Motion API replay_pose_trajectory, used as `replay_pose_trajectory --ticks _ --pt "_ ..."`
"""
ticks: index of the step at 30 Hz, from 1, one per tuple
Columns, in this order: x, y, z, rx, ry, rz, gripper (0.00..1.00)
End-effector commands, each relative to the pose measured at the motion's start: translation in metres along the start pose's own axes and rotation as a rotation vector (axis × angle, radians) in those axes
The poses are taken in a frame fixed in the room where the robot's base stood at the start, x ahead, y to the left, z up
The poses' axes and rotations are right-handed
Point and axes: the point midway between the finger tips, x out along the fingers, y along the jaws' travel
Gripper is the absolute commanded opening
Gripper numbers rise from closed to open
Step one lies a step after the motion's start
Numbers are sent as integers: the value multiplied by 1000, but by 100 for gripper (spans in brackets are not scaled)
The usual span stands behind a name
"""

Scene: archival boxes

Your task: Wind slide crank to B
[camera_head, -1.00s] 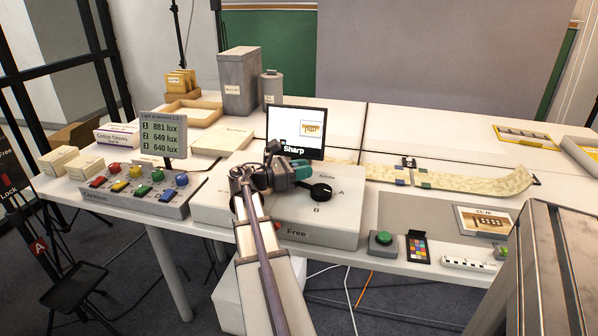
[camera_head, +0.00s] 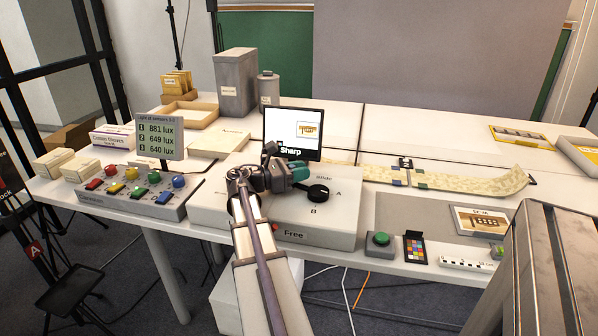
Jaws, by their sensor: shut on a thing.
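The slide crank (camera_head: 318,193) is a round black knob with a short arm on top of a pale box (camera_head: 340,232). The box top carries the word "Slide" and the marks "A" to the right of the crank and "B" in front of it. My gripper (camera_head: 304,175), dark with teal fingers, is at the crank's upper left. It is shut on the crank's handle end, though the fingers hide the grip itself. A small screen (camera_head: 293,132) behind shows a comb-like picture and the word "Sharp". A "Free" label (camera_head: 293,234) is on the box front.
A control panel (camera_head: 148,201) with coloured knobs and buttons stands at left, below a lux display (camera_head: 160,138). A patterned strip (camera_head: 465,182) runs right from the box. A green button (camera_head: 381,239) and a colour chart (camera_head: 415,248) lie at front right.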

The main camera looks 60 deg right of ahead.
Motion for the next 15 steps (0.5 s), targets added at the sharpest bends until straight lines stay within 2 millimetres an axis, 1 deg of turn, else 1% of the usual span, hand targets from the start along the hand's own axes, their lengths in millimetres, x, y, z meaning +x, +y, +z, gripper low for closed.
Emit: replay_pose_trajectory --ticks 1,8,9,15 --pt "3 -6 0 -2 1 -13 0" --pt "3 -6 0 -2 1 -13 0" --pt "3 -6 0 -2 1 -13 26" --pt "2 -4 0 -1 0 -10 45"
